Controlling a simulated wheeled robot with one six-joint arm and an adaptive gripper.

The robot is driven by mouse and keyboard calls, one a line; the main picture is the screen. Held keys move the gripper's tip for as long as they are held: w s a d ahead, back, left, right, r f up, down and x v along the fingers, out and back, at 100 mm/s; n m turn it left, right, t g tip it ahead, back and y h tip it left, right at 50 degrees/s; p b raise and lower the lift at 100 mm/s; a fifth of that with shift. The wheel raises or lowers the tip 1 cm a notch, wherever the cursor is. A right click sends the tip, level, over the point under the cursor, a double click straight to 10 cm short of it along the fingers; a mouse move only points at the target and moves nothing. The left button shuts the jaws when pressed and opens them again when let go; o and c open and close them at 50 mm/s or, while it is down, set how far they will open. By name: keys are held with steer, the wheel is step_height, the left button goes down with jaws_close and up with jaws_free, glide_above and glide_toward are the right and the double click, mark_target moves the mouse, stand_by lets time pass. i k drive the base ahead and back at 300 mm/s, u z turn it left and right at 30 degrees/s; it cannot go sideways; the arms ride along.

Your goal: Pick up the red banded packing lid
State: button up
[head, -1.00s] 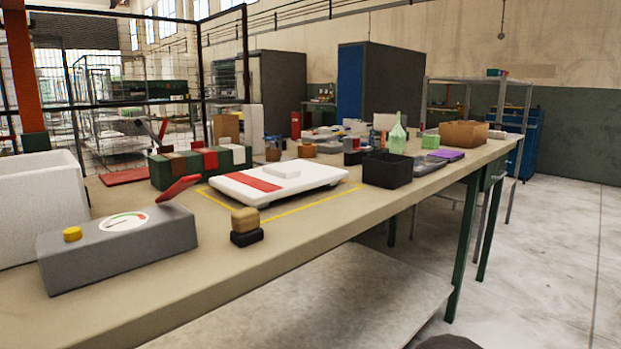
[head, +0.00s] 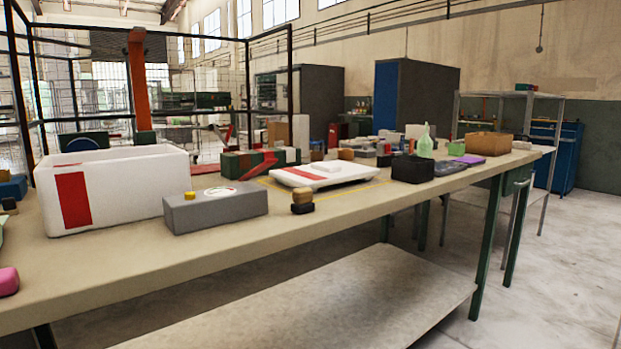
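The red banded packing lid (head: 345,176) is a flat white slab with a red band across it and a small raised white block on top. It lies on the workbench inside a yellow marked outline, right of the middle of the head view. My gripper does not show in this view, so its place relative to the lid cannot be seen.
The workbench (head: 130,283) runs from near left to far right. Left of the lid stand a grey gauge box (head: 228,207) and a white foam box (head: 125,187) with a red stripe. A stamp-like block (head: 302,202) and a black bin (head: 411,169) flank the lid. Floor (head: 560,270) at right is clear.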

mark_target(314, 176)
steer(key=u, duration=0.65)
steer(key=i, duration=0.4)
steer(key=u, duration=0.05)
